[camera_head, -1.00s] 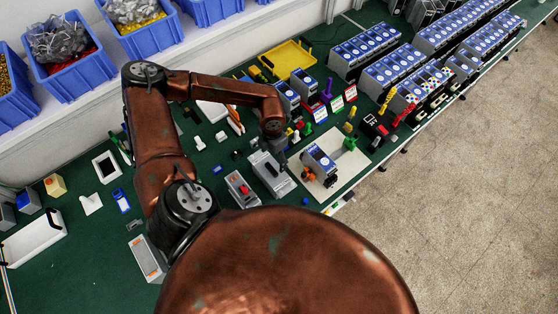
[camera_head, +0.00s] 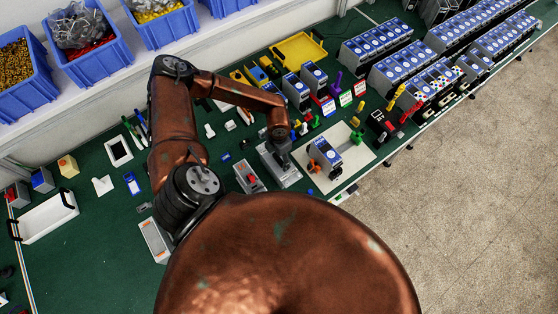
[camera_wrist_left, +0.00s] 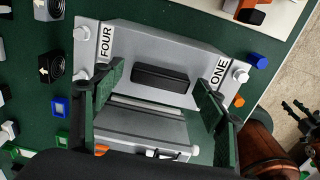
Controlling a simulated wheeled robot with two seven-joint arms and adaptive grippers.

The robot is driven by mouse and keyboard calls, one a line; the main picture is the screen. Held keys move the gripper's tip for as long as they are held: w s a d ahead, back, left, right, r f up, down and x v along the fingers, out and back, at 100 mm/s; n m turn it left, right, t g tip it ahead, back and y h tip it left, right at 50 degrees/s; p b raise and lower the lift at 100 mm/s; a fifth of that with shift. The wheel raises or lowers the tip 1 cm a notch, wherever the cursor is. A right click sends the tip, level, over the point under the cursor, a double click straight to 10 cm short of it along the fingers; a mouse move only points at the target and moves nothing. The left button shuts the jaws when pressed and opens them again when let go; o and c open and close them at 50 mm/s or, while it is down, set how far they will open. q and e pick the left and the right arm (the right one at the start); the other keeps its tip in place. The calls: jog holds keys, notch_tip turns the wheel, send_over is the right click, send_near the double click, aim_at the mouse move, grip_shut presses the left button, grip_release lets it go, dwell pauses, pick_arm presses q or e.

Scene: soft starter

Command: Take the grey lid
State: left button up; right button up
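The grey lid (camera_wrist_left: 165,62) is a flat grey plate with a black bar handle (camera_wrist_left: 162,77), labels FOUR and ONE, and white knobs at its corners. In the head view the grey lid (camera_head: 289,178) is partly hidden by my left gripper (camera_head: 284,155). In the left wrist view my left gripper (camera_wrist_left: 158,92) is open, with one green-padded finger on each side of the handle and gaps between. I cannot tell its height above the lid. A dark jointed shape at the right edge of the wrist view may be my right gripper (camera_wrist_left: 300,113), but it is unclear.
A grey box with a red part (camera_head: 249,177) stands left of the lid. A pale board (camera_head: 355,160) with a blue-topped module (camera_head: 324,157) lies to its right. Small parts lie around. A white tray (camera_head: 47,219) is at far left, with free green table right of it.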

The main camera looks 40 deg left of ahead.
pick_arm(q)
jog(key=c, duration=1.1)
jog(key=shift+r, duration=0.1)
